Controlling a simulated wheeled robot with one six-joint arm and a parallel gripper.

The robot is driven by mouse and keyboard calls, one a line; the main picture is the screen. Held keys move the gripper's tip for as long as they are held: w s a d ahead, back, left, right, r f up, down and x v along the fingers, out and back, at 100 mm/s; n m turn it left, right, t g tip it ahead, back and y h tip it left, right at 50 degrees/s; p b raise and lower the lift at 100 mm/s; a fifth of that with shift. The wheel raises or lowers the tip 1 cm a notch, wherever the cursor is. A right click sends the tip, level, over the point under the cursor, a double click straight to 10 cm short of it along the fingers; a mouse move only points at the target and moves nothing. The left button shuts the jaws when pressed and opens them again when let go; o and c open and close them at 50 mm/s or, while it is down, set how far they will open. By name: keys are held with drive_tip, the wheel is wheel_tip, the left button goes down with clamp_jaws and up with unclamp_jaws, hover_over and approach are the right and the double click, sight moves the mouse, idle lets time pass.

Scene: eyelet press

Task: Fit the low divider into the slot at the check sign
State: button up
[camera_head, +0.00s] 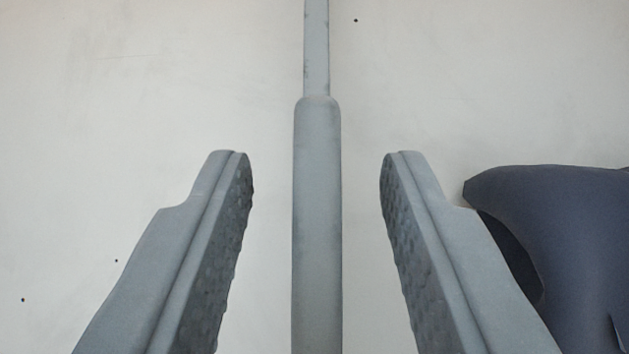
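My gripper (316,158) is open in the camera view, with one textured finger on the left and one on the right. A grey upright bar (317,220) runs between the fingers, with a clear gap on both sides. Its lower part is thick and rounded at the top, and a thinner grey shaft (316,50) continues from it to the top edge. I cannot tell whether this bar is the low divider. No slot and no check sign show in this view.
A dark blue-grey curved object (565,235) stands at the lower right, close to the right finger and partly cut off by the picture edge. A pale, plain surface (130,100) with a few small dark specks fills the background.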

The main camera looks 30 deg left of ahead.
drive_tip(key=shift+x, duration=0.85)
drive_tip(key=shift+c, duration=0.5)
clamp_jaws()
drive_tip(key=shift+r, duration=0.1)
